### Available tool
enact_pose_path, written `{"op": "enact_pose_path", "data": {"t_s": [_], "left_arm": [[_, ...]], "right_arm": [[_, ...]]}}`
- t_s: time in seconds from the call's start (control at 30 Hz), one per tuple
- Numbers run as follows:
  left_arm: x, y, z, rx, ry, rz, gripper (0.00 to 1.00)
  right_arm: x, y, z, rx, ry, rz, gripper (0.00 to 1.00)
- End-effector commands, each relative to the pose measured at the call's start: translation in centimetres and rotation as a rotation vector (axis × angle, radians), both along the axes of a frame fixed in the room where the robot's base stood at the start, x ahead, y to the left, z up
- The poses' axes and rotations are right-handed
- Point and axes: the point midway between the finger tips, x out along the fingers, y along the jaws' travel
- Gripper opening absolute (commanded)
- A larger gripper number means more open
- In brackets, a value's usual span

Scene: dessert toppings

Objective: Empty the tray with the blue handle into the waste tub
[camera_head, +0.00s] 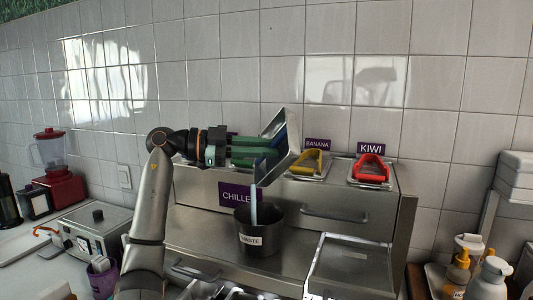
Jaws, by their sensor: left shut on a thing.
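My left gripper (250,152) is shut on the blue handle of a metal tray (274,124). It holds the tray steeply tilted above the chiller counter. Most of the handle is hidden by the fingers, and I cannot see whether anything is in the tray. The dark waste tub (262,242), labelled WASTE, stands below the tray. A narrow pale blue strip (254,205) runs between the tray and the tub's mouth; I cannot tell what it is. The tub's inside is hidden. My right gripper is not in view.
A tray with a yellow handle (310,162) sits under the BANANA sign, and one with a red handle (370,168) under the KIWI sign. A red blender (55,168) and a metal appliance (95,230) stand at left. Pump bottles (489,280) stand at lower right.

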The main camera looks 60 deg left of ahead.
Motion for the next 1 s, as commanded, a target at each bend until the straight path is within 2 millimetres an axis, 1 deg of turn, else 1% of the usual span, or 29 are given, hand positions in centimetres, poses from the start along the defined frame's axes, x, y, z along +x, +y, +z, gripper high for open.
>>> {"op": "enact_pose_path", "data": {"t_s": [0.03, 0.2, 0.37, 1.0], "left_arm": [[-0.1, 0.0, -0.1, -0.001, -0.013, 0.000, 0.00], [-0.2, 0.0, -0.1, -0.001, -0.023, -0.001, 0.00], [-0.1, 0.0, 0.3, -0.001, -0.015, 0.000, 0.00], [0.8, -0.1, -0.1, 0.016, 0.107, 0.000, 0.00]], "right_arm": [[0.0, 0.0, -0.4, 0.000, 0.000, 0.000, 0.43], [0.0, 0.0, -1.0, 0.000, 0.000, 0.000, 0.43], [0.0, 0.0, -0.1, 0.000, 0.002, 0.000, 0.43], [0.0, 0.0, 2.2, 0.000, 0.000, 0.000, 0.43]]}}
